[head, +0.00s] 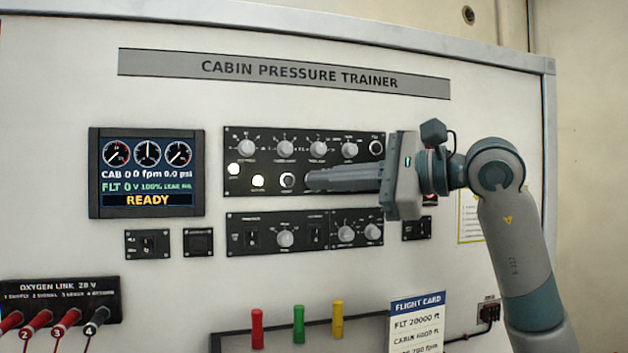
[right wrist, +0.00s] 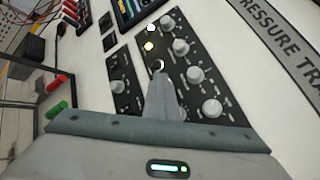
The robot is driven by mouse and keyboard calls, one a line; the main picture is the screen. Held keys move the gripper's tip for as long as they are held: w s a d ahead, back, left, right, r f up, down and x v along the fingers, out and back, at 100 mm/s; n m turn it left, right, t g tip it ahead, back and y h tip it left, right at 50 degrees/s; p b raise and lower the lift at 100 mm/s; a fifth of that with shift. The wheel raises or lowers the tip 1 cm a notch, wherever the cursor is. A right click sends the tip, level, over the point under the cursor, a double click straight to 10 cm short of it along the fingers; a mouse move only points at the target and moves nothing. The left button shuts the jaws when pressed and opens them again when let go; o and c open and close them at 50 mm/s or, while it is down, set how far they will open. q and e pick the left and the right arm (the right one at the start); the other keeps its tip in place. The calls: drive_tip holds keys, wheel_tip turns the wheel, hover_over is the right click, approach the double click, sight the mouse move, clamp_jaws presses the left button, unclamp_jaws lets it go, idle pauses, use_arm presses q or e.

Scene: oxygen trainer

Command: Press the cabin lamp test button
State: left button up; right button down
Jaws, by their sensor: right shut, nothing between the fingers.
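The upper black control panel (head: 268,147) carries a row of knobs with lamps and buttons below it. In that lower row are a lit white lamp (head: 234,170), a lit pale yellow lamp (head: 257,181) and a dark round button with a light ring (head: 288,181). The labels are too small to read, so I cannot tell which is the lamp test button. My right gripper (head: 312,180) is shut and empty, its tips just right of the ringed button, covering the panel there. In the right wrist view, the tips (right wrist: 160,76) sit beside the ringed button (right wrist: 159,65); contact is unclear.
A display (head: 147,172) reading READY is left of the panel. A lower panel (head: 290,233) with knobs and switches lies below the gripper. Red, green and yellow handles (head: 298,324) and a flight card (head: 417,322) stand further down.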

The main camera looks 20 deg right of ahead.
drive_tip(key=shift+f, duration=0.1)
idle(0.5)
drive_tip(key=shift+s+f+b, duration=0.1)
drive_tip(key=shift+s+b, duration=0.3)
drive_tip(key=shift+s, duration=0.3)
drive_tip(key=shift+s+d+b, duration=0.1)
drive_tip(key=shift+s+b, duration=0.75)
drive_tip(key=shift+s, duration=1.65)
